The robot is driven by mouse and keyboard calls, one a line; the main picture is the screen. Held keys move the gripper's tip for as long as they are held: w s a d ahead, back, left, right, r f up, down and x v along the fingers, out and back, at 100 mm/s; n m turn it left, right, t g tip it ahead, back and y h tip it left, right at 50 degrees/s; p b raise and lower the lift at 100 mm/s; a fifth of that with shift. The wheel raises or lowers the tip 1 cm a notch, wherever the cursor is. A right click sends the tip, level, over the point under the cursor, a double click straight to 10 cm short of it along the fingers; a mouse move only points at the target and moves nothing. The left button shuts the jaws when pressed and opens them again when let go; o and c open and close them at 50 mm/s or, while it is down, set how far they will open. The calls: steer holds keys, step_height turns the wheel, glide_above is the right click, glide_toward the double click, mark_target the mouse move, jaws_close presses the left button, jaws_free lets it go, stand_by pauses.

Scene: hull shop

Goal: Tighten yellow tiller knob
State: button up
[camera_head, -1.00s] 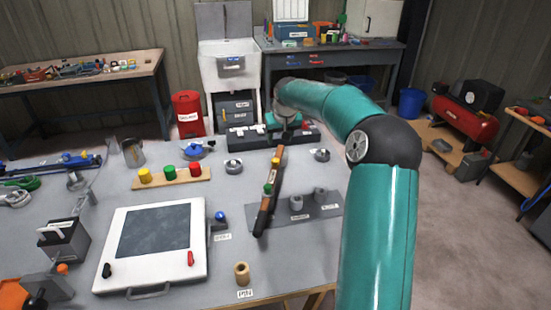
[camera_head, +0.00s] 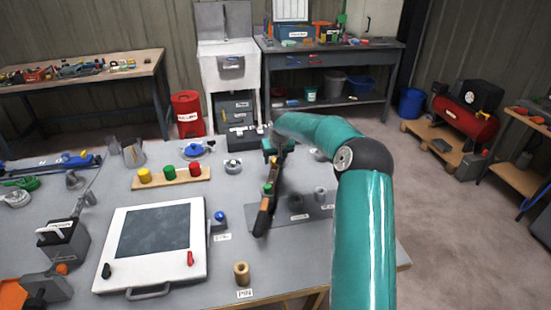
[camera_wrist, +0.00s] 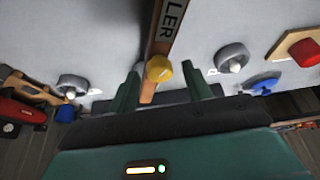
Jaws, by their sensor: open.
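My gripper (camera_wrist: 161,70) is open, one finger on each side of the yellow knob, with gaps visible on both sides. In the head view my gripper (camera_head: 279,148) is over the tiller's far end and the yellow knob is hidden there.
A wooden strip (camera_head: 207,178) with yellow, green and red knobs lies left of the tiller. A round grey fitting (camera_head: 233,167) stands between them. A white framed panel (camera_head: 198,275) is at front left, and a grey mat (camera_head: 325,211) with grey pieces lies right.

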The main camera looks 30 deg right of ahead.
steer(key=c, duration=1)
steer(key=shift+o, duration=0.2)
steer(key=shift+a+m, duration=0.1)
steer(key=shift+m, duration=0.3)
steer(key=m+h, duration=0.1)
steer(key=m, duration=0.1)
steer(key=m+g+h, duration=0.1)
steer(key=m, duration=0.2)
steer(key=shift+w+a, duration=0.15)
steer(key=shift+a, duration=0.05)
steer(key=m, duration=0.2)
steer(key=m+g+h, duration=0.1)
steer(key=m, duration=0.1)
steer(key=shift+w+m+g, duration=0.1)
steer(key=shift+m+g, duration=0.2)
steer(key=shift+m, duration=0.1)
steer(key=shift+m+g+h, duration=0.3)
steer(key=shift+m+g, duration=0.4)
steer(key=shift+m, duration=0.9)
